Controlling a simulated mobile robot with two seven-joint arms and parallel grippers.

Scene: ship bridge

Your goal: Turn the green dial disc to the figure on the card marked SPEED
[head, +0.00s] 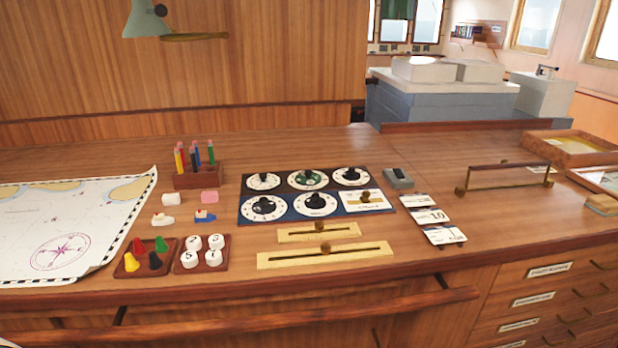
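The dial panel (318,215) lies on the wooden desk, with two rows of round white dials with black knobs. The green dial disc (322,183) is the middle one of the back row, with a dark green ring around its knob. Its setting is too small to read. Three white cards lie right of the panel: a back card (411,201), a middle card (424,217) with a figure that looks like 1.0, and a front card (440,237). I cannot read which is marked SPEED. Neither of my grippers is clearly in view.
Brass slider plates (290,259) lie in front of the panel. Left are trays of coloured pegs (131,267) and white numbered pieces (187,267), a pencil block (195,180) and a chart (55,225). A grey block (398,179) and a brass rail (508,174) stand right.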

